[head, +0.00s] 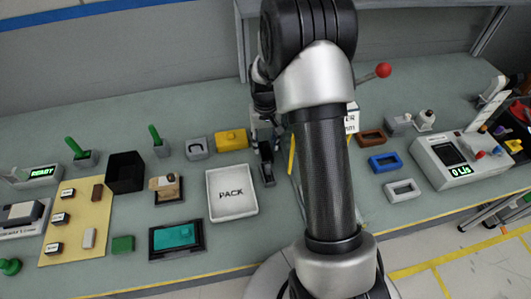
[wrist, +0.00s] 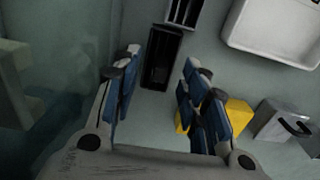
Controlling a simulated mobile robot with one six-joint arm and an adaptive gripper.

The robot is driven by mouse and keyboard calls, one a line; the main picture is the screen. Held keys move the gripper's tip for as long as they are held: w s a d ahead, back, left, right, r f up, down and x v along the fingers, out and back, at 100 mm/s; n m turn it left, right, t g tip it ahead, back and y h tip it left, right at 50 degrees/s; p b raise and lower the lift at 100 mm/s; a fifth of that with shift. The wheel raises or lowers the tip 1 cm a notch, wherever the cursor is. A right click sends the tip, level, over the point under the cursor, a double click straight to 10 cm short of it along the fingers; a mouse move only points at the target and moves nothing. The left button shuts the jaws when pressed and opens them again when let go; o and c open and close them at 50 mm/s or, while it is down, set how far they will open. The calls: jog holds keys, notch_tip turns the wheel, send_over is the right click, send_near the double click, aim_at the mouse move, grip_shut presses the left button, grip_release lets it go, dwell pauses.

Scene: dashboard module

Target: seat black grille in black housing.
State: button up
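My gripper (wrist: 162,60) is open, its blue-padded fingers wide apart with nothing held. Below and between the fingertips lies a long black piece (wrist: 160,58) with a raised rim and dark middle. Just beyond it, at the top edge of the wrist view, is a dark, grey-edged piece (wrist: 183,12) with a crossbar, partly cut off. I cannot tell for certain which is the grille and which the housing. In the head view my gripper (head: 265,138) is over the bench right of the PACK tray, with a small dark piece (head: 266,173) below it; my arm hides part of this area.
The white PACK tray (head: 231,215) lies left of the gripper. A yellow block (head: 231,140) and a grey notched block (head: 196,148) are close by; a black bin (head: 126,172) stands farther left. Brown, blue and grey frames (head: 385,162) lie right of my arm.

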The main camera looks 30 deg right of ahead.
aim_at(265, 144)
notch_tip(265, 144, down, 4)
jog(key=shift+s+r+b, duration=0.1)
jog(key=shift+r+b, duration=0.05)
jog(key=shift+b, duration=0.35)
jog(key=shift+r, duration=0.1)
jog(key=shift+c, duration=0.5)
jog(key=c, duration=0.7)
notch_tip(265, 144, up, 28)
jog(key=p, duration=0.7)
jog(key=shift+s, duration=0.1)
